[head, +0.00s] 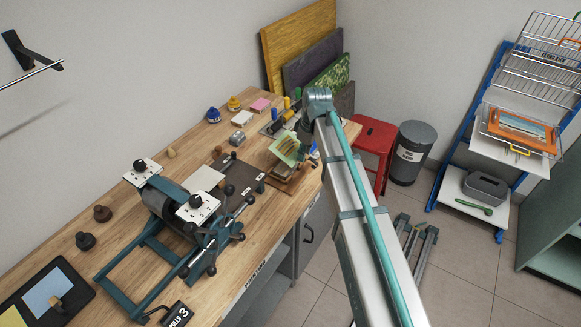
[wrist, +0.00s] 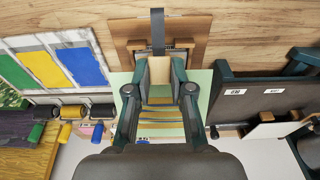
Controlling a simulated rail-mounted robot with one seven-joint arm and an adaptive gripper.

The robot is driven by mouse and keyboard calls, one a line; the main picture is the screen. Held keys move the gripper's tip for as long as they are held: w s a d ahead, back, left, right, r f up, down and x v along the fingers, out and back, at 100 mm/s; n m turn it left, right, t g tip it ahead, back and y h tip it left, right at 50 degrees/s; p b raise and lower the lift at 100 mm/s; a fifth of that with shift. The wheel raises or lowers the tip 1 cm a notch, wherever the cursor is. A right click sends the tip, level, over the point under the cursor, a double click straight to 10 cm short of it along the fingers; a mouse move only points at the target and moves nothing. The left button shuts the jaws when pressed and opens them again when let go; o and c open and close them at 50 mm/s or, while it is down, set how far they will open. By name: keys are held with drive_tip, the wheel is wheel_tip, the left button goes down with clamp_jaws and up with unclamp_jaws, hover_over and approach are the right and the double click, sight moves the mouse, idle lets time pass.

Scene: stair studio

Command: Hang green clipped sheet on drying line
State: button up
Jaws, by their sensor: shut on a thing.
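The green clipped sheet (head: 284,149) shows in the head view at the far right end of the workbench, tilted and pale green with a print on it. My arm partly covers that spot. In the wrist view my gripper (wrist: 160,72) is shut on a cream, wood-coloured block that looks like the sheet's clip. The pale green sheet (wrist: 202,88) extends behind and between the fingers, with yellow and dark stripes on it. The drying line (head: 32,74) is a thin metal rod on a black wall bracket at the upper left, far from my gripper.
A roller press (head: 175,205) stands on the wooden workbench (head: 140,215). Ink pots, a pink block and knobs lie near the wall. Coloured boards (head: 300,45) lean at the back. A red stool (head: 374,140), grey bin (head: 411,153) and wire drying rack (head: 535,70) stand right.

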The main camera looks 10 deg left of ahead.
drive_tip(key=s+d+r+p, duration=0.2)
drive_tip(key=s+d, duration=0.2)
drive_tip(key=d, duration=0.4)
drive_tip(key=shift+d+r, duration=0.15)
drive_tip(key=shift+r, duration=0.25)
